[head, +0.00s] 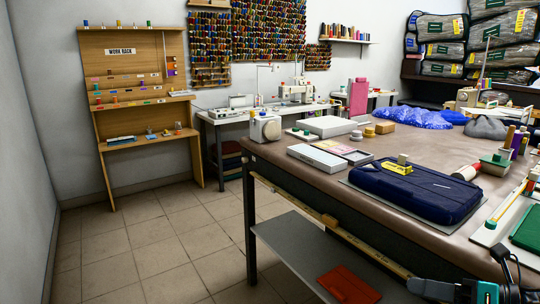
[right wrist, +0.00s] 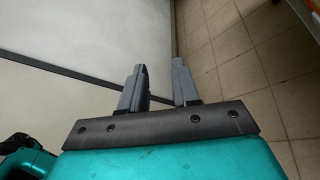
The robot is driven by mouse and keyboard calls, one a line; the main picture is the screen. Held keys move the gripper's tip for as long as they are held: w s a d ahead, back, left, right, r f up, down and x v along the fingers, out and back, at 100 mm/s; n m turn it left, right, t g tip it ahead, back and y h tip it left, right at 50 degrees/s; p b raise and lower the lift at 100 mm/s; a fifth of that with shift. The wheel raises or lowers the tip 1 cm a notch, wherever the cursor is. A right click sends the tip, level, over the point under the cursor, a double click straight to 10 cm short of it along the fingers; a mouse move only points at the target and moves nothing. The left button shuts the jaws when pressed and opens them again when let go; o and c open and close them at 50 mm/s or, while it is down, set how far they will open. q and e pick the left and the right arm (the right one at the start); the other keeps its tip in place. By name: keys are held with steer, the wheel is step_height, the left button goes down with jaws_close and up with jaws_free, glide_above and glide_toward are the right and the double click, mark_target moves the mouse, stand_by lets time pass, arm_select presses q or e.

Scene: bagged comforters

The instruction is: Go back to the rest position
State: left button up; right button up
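My right gripper (right wrist: 160,78) shows in the right wrist view with its two grey fingers apart and nothing between them. Floor tiles and a pale surface lie beyond the fingertips. In the head view, part of my right arm (head: 465,291) shows at the bottom right, low in front of the table's near edge. My left gripper is in neither view. A navy bagged comforter (head: 415,190) with a yellow label lies flat on the brown table (head: 400,155), apart from my right arm.
Boxes, spools and a blue bag (head: 410,118) share the table. Under it is a grey shelf (head: 300,250) with a red-brown item (head: 347,285). A wooden work rack (head: 135,100) and sewing desk (head: 225,118) stand at the back. Tiled floor (head: 150,250) at left is clear.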

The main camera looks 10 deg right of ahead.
steer(key=s+a+f+m+t+h, duration=0.25)
steer(key=f+m, duration=0.35)
steer(key=m, duration=0.3)
steer(key=s+a+f+m+t+h, duration=0.15)
steer(key=f+m+h, duration=0.35)
steer(key=m, duration=0.5)
steer(key=s+a+f+m+g+h, duration=0.1)
steer(key=s+a+f+m, duration=0.2)
steer(key=a+f+m, duration=0.2)
steer(key=s+a+f+m+g+p, duration=0.1)
steer(key=s+a+f+m, duration=0.3)
steer(key=m, duration=0.5)
steer(key=shift+a+f+m+g+h, duration=0.4)
steer(key=shift+a+f+g, duration=0.4)
steer(key=shift+a, duration=0.15)
steer(key=shift+d, duration=0.1)
